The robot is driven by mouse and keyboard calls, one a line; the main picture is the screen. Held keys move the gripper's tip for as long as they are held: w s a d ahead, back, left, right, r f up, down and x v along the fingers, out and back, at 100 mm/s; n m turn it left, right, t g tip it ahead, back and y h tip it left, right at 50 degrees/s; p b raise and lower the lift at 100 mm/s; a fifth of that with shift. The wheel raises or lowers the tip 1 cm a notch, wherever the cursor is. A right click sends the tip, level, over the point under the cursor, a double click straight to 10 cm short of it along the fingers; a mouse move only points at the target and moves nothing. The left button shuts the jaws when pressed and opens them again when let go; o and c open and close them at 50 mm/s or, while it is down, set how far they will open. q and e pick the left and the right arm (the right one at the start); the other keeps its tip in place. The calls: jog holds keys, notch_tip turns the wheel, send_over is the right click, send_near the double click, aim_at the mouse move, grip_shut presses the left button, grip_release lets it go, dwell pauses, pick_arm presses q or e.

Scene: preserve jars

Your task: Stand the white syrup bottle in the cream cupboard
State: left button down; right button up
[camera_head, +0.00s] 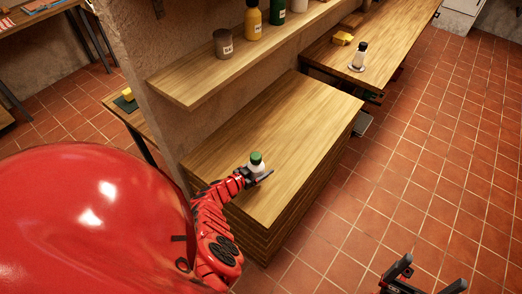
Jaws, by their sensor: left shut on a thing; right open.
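My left gripper (254,177) is shut on a white bottle with a green cap (256,164), over the near part of the wooden counter (285,135). The bottle looks upright; its lower part is hidden by the gripper, and I cannot tell whether it touches the counter. A pale cabinet (461,18) at the top right, cut off by the frame edge, may be the cream cupboard; its inside does not show. My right gripper (405,276) is open and empty over the floor at the bottom right.
A wall shelf (195,86) above the counter holds a grey jar (223,44), a yellow bottle (252,20) and other bottles. A farther table (385,35) carries a dark-topped bottle (359,56) and a yellow block (342,38). The tiled floor at right is clear.

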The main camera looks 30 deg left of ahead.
pick_arm(q)
jog(key=shift+w+d, duration=0.1)
jog(key=shift+w, duration=0.05)
jog(key=shift+w, duration=0.2)
dwell(0.3)
jog(key=shift+w+d+f, duration=0.1)
jog(key=shift+w+f, duration=0.05)
jog(key=shift+d, duration=0.15)
